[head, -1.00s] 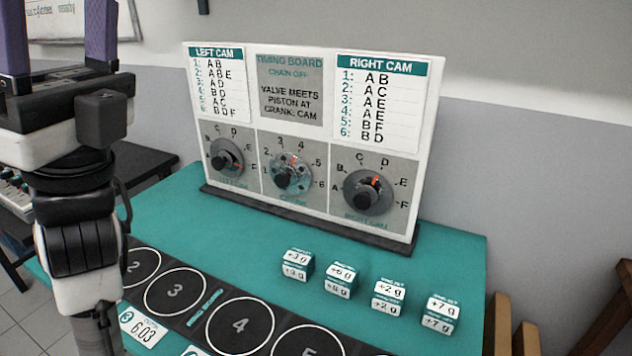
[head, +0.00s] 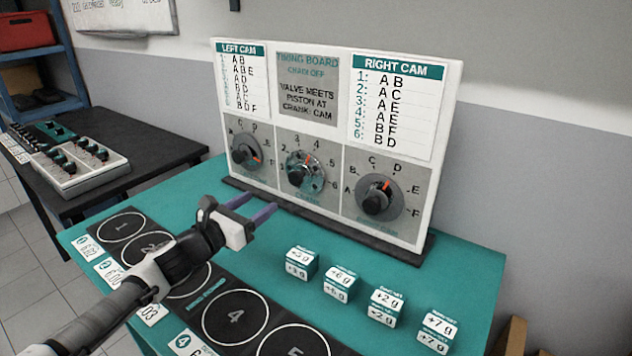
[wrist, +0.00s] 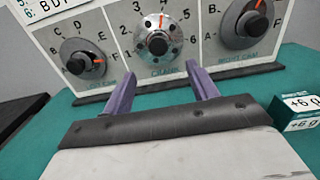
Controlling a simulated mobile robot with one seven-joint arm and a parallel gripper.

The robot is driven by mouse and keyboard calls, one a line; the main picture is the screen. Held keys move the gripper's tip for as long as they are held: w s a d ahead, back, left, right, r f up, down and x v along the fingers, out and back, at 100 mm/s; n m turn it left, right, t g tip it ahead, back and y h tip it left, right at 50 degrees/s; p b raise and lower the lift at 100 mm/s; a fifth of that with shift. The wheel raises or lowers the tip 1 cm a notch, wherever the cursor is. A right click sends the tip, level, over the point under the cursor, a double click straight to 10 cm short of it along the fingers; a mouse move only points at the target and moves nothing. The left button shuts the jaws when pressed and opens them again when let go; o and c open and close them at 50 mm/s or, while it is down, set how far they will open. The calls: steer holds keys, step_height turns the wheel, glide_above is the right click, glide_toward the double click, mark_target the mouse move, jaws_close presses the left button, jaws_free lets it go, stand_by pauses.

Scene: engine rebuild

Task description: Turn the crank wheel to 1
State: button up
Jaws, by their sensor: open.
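The crank wheel (head: 303,174) is the middle dial on the timing board, a grey disc with holes and a dark knob standing out from it. It also shows in the wrist view (wrist: 157,45).
The left cam dial (head: 246,152) and right cam dial (head: 378,196) flank the wheel, each with a projecting knob. Several marked weight blocks (head: 341,283) stand right of my gripper on the teal table (head: 420,290). A mat with numbered circles (head: 236,316) lies in front.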

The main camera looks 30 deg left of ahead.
mark_target(293, 180)
steer(key=w+p, duration=0.1)
steer(key=w, duration=0.3)
steer(key=w+d+p, duration=0.1)
steer(key=w+p, duration=0.1)
steer(key=w, duration=0.2)
steer(key=w+p, duration=0.1)
steer(key=w, duration=0.4)
steer(key=shift+w+d+f, duration=0.1)
steer(key=shift+d+f, duration=0.1)
steer(key=shift+f, duration=0.2)
steer(key=c, duration=1)
